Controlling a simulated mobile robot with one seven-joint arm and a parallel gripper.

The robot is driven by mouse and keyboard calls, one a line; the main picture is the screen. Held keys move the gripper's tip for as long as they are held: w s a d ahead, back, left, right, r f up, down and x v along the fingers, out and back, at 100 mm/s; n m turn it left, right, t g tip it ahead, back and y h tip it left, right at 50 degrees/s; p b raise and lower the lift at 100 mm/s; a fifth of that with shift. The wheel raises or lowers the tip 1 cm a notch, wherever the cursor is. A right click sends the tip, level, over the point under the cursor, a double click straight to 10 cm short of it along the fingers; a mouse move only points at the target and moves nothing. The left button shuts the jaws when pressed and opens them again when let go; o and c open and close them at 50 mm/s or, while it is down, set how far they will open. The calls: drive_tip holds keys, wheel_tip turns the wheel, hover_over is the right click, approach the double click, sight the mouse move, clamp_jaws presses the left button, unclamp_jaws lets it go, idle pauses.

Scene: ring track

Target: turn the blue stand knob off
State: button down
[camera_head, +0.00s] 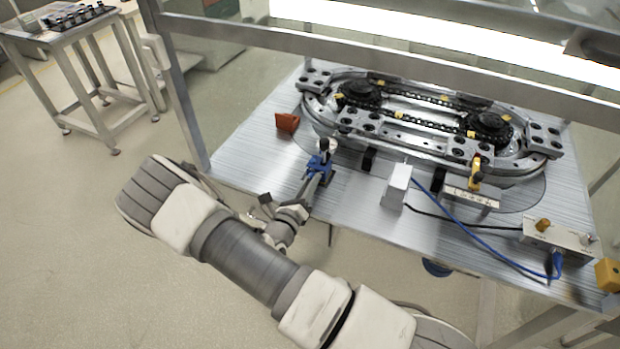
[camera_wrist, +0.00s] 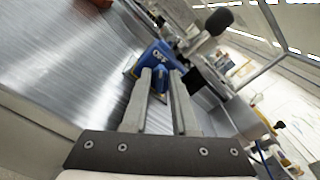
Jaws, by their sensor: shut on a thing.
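The blue stand (camera_head: 328,174) is at the front left of the metal table, beside the ring track. In the wrist view its blue sloped face (camera_wrist: 151,53) carries white lettering that looks like OFF. The small blue knob (camera_wrist: 160,72) sits on that face, between my fingertips. My gripper (camera_wrist: 161,78) is shut on the knob, one finger on each side; it also shows in the head view (camera_head: 315,173), reaching in from the front. The fingers hide part of the knob, and I cannot read its turn position.
The ring track (camera_head: 420,125) fills the table's back. An orange block (camera_head: 287,122) lies left, a white box (camera_head: 397,186) right, with cables to a control box (camera_head: 560,238). A frame bar (camera_head: 390,76) crosses above the table.

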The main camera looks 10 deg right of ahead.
drive_tip(key=shift+r+n, duration=0.15)
drive_tip(key=shift+n, duration=0.55)
drive_tip(key=shift+p, duration=0.35)
drive_tip(key=c, duration=0.9)
unclamp_jaws()
drive_tip(key=shift+c, duration=0.2)
drive_tip(key=v, duration=1.7)
drive_tip(key=shift+s, duration=0.15)
